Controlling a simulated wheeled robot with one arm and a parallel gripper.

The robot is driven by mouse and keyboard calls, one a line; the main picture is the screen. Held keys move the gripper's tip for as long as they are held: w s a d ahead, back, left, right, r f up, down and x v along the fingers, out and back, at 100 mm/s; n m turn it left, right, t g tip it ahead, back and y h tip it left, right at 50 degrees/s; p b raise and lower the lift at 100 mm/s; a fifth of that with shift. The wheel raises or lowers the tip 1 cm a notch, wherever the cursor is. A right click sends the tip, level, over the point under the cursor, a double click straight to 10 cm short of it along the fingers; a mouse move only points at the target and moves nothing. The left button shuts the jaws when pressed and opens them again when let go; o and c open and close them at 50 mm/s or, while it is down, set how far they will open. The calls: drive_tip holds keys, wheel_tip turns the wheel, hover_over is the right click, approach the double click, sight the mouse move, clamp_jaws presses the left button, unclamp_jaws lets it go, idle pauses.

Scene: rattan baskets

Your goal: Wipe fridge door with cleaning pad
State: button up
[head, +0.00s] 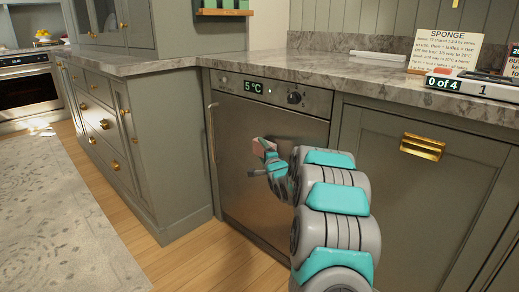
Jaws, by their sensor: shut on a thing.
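The fridge door (240,185) is a brushed metal panel under the counter, with a long vertical handle (212,130) on its left side. A panel above it shows 5 °C (253,87) and a dark knob (294,98). My gripper (262,152) is in front of the door, shut on a small pinkish cleaning pad (259,147). The pad is close to the door surface; I cannot tell whether it touches. My arm hides the lower right part of the door.
A stone counter (350,72) runs above the fridge. On it stand a SPONGE card (445,45) and a box reading "0 of 4" (470,86). Cabinets with gold handles flank the fridge. An oven (25,88) is at far left. The wood floor (200,262) is clear.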

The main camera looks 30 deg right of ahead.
drive_tip(key=shift+s+d+r+p, duration=0.1)
drive_tip(key=shift+s+d+p, duration=0.2)
drive_tip(key=shift+s, duration=0.35)
drive_tip(key=shift+s+d+f+p, duration=0.1)
drive_tip(key=shift+s+d+p, duration=0.15)
drive_tip(key=shift+s, duration=0.35)
drive_tip(key=shift+s+d+r+p, duration=0.1)
drive_tip(key=shift+s+d+p, duration=0.2)
drive_tip(key=shift+s, duration=0.35)
drive_tip(key=s, duration=0.1)
drive_tip(key=s+d+p, duration=0.1)
drive_tip(key=s, duration=0.1)
drive_tip(key=shift+s, duration=0.1)
drive_tip(key=shift+a, duration=0.1)
